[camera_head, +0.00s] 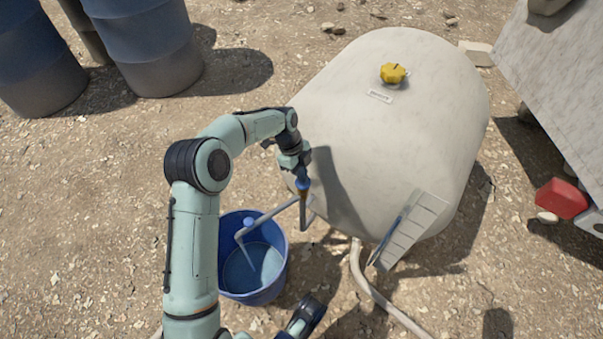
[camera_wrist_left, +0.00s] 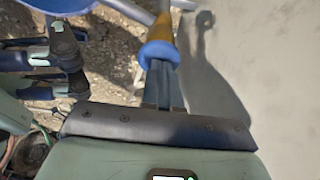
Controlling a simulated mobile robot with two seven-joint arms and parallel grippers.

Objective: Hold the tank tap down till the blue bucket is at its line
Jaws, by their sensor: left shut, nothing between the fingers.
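The blue bucket (camera_head: 281,262) stands on the ground below the pale tank (camera_head: 380,130), with pale liquid inside; I cannot make out its line. A grey spout pipe (camera_head: 272,217) runs from the tank to over the bucket, and a thin pale streak goes down from its end into the bucket. My left gripper (camera_head: 302,178) is shut and empty, its tips at the blue part of the tap (camera_head: 303,186). The left wrist view shows the closed fingers (camera_wrist_left: 162,82) against the tap's blue ring (camera_wrist_left: 158,53), beside its yellow-brown part. My right gripper (camera_head: 306,316) is partly in view at the bottom; its jaws are unclear.
A yellow cap (camera_head: 393,73) sits on the tank. Blue drums (camera_head: 150,45) stand at the upper left. A red object (camera_head: 561,199) is at the right. The ground at left is clear.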

